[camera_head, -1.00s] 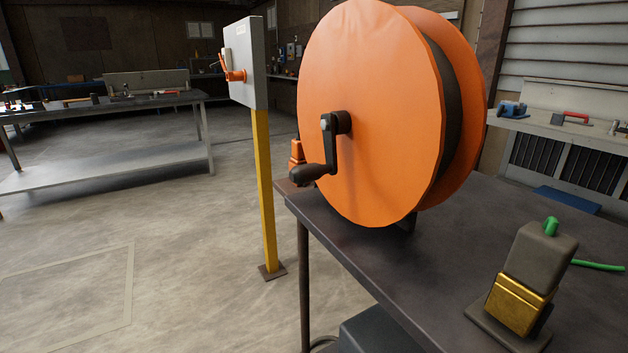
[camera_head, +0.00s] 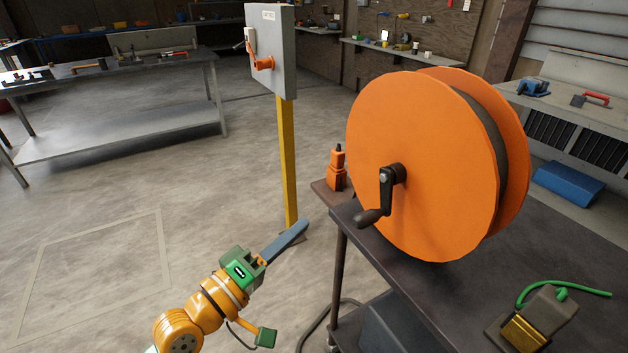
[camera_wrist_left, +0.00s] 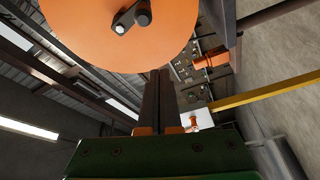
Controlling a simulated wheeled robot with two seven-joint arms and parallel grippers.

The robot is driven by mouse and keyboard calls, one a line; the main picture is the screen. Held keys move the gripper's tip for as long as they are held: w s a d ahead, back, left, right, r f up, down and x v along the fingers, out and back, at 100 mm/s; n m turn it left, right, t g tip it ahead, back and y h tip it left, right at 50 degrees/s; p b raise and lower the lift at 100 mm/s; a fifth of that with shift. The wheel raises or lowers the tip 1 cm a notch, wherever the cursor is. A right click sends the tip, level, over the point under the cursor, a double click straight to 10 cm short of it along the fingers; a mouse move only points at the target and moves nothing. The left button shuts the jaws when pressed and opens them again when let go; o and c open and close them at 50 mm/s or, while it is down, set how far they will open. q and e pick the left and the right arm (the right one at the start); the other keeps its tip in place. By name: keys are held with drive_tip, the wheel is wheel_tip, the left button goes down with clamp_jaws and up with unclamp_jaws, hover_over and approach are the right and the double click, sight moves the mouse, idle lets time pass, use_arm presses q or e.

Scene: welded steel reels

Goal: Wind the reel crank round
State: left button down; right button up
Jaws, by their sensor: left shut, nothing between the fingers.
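The orange reel (camera_head: 420,165) stands upright on the dark steel table. Its crank (camera_head: 386,192) hangs from the hub, with the dark handle (camera_head: 372,217) at the lower left end. In the left wrist view the reel (camera_wrist_left: 110,30) fills the upper left, with part of the crank (camera_wrist_left: 132,15) at the top; the handle is not clear there. My left gripper (camera_head: 303,227) is shut and empty, left of the table edge and apart from the handle, pointing up and right. Its closed fingers (camera_wrist_left: 159,100) also show in the left wrist view. My right gripper is not in view.
A yellow post (camera_head: 286,160) with a grey box (camera_head: 283,50) stands behind my left gripper. An orange bottle-like object (camera_head: 337,170) is beside the reel. A dark and brass block (camera_head: 535,320) with a green cord sits at the table's front right. The floor on the left is open.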

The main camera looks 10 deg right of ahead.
use_arm(q)
drive_tip(key=w+d+r+p, duration=0.1)
drive_tip(key=d+p, duration=0.1)
drive_tip(key=d, duration=0.7)
drive_tip(key=shift+w+d+p, duration=0.35)
drive_tip(key=shift+w, duration=0.05)
drive_tip(key=shift+r, duration=0.1)
